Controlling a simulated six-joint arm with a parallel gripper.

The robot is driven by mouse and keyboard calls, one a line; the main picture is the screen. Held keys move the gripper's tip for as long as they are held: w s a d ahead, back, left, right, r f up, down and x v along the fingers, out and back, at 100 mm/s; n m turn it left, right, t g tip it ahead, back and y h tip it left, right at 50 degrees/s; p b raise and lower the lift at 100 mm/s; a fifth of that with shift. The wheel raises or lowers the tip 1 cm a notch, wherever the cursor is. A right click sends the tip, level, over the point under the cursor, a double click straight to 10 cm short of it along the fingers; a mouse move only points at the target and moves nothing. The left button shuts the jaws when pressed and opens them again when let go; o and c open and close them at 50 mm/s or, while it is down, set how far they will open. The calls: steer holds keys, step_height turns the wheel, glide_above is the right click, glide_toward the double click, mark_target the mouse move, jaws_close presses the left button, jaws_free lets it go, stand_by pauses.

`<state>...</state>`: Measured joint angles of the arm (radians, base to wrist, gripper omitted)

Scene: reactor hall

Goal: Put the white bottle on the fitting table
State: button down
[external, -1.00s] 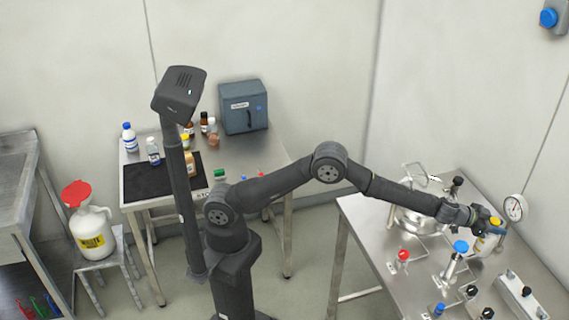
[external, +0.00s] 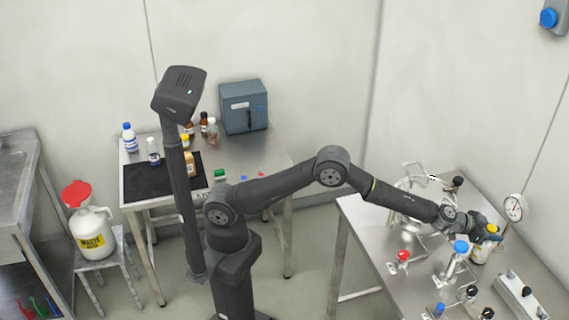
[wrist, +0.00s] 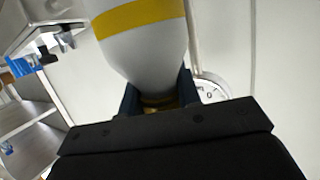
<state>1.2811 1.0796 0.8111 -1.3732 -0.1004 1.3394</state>
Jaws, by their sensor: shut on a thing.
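A white bottle with a yellow band (wrist: 145,45) fills the top middle of the wrist view. In the external view the white bottle (external: 481,251) is at the far right, partly hidden by my gripper (external: 488,231). My gripper (wrist: 158,100) is shut on the bottle's narrow neck end. The bottle is over the far right part of the steel table (external: 372,236) with valves and a gauge, which looks like the fitting table. I cannot tell whether the bottle's base touches the top.
Close by are a round gauge (external: 515,208), a blue-knobbed valve (external: 460,248), a red-knobbed valve (external: 403,256) and a metal block (external: 515,290). A shiny vessel stands behind my forearm. The back table (external: 232,153) holds several bottles and a grey box (external: 243,107).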

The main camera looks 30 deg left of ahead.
mark_target(482, 225)
steer(key=c, duration=1.1)
jaws_free()
steer(key=shift+o, duration=0.2)
steer(key=shift+r, duration=0.1)
steer(key=shift+v, duration=2.4)
step_height(482, 225, up, 7)
steer(key=shift+a, duration=0.1)
steer(key=shift+f, duration=2.75)
steer(key=shift+r, duration=0.1)
